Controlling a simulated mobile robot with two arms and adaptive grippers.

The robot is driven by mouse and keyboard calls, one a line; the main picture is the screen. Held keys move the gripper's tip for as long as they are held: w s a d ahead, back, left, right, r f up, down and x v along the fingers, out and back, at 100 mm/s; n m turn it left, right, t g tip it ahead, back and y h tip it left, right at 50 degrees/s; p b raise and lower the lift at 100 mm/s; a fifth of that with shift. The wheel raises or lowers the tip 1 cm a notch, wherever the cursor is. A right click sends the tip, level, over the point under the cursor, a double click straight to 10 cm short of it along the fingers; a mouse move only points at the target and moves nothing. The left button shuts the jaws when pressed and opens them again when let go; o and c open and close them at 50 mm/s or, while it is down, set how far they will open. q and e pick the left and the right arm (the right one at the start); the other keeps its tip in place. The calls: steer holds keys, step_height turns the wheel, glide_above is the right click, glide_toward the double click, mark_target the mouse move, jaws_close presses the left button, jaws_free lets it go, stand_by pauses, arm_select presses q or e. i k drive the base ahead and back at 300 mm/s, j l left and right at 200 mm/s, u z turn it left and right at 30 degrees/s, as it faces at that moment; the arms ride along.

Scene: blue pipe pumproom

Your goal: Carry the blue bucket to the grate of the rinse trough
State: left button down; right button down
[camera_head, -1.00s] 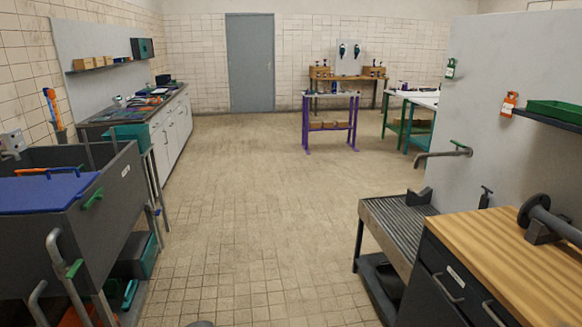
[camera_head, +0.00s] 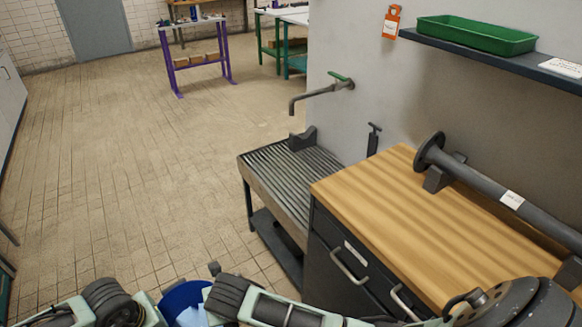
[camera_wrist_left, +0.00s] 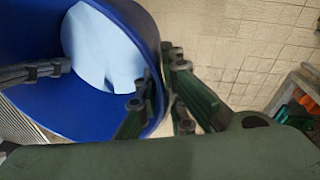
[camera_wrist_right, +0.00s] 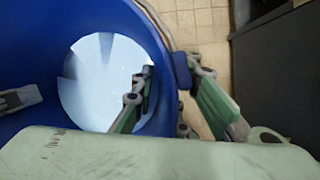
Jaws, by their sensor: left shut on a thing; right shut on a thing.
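The blue bucket (camera_head: 174,297) shows at the bottom of the head view between my two arms, partly hidden by them. Its inside has a pale blue-white bottom. In the left wrist view my left gripper (camera_wrist_left: 160,90) is shut on the bucket's rim, one finger inside and one outside. In the right wrist view my right gripper (camera_wrist_right: 164,95) is shut on the opposite side of the rim in the same way.
A tap (camera_head: 322,94) juts from the grey wall above the grate. A dark cabinet with a wooden top (camera_head: 400,205) stands right of the trough, with a flanged pipe (camera_head: 490,190) on it. A shelf with a green tray (camera_head: 476,35) hangs above. The tiled floor (camera_head: 130,170) at left is clear.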

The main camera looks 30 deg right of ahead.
mark_target(279, 166)
steer(key=i+l, duration=0.2)
steer(key=i, duration=0.15)
steer(key=i+l, duration=0.2)
steer(key=i, duration=0.15)
steer(key=i+l, duration=0.15)
steer(key=i, duration=1.25)
steer(key=i+z, duration=0.1)
steer(key=i, duration=0.9)
steer(key=i+z, duration=0.1)
steer(key=z, duration=2.35)
